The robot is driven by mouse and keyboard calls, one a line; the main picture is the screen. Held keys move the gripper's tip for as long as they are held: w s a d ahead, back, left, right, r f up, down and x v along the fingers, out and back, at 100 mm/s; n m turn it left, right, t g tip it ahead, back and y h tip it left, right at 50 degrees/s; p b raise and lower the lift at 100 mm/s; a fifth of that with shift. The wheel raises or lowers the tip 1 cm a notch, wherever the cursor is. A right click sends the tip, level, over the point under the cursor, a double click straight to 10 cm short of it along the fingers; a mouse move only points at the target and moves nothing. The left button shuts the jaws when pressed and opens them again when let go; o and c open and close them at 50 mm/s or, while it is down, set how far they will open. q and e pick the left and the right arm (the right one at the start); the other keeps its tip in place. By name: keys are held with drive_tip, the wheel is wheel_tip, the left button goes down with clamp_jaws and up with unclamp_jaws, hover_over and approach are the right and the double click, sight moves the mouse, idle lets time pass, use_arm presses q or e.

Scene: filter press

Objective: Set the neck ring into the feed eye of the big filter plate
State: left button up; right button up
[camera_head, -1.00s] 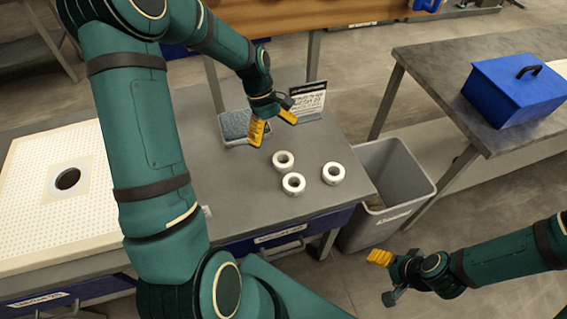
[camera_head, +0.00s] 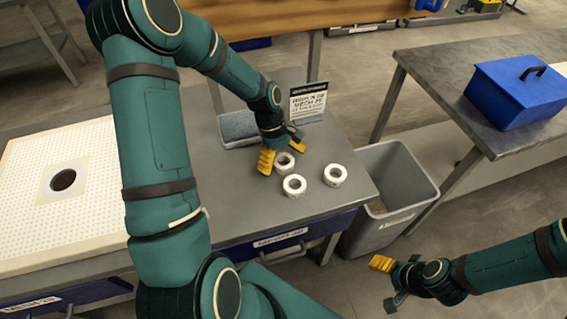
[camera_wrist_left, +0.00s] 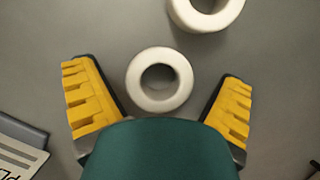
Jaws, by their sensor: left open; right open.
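Three white rings lie flat on the grey table: a back ring (camera_head: 284,162), a front ring (camera_head: 294,185) and a right ring (camera_head: 335,174). My left gripper (camera_head: 281,158) is open above the back ring. In the left wrist view the open left gripper (camera_wrist_left: 160,102) has a white ring (camera_wrist_left: 160,80) between and just beyond its yellow fingers, not visibly touched. Another ring (camera_wrist_left: 206,10) shows at the top edge. The big filter plate (camera_head: 95,200) is a cream perforated slab at the left, with a dark round feed eye (camera_head: 63,180). My right gripper (camera_head: 385,281) is open and empty, away from the table.
A small grey tray (camera_head: 236,127) and a printed sign (camera_head: 308,100) stand behind the rings. A grey bin (camera_head: 395,190) stands right of the table (camera_head: 225,215). A blue box (camera_head: 515,90) sits on another bench (camera_head: 440,65). My left arm passes between plate and rings.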

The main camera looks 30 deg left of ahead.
use_arm(q)
drive_tip(key=shift+r, duration=0.1)
drive_tip(key=c, duration=1.4)
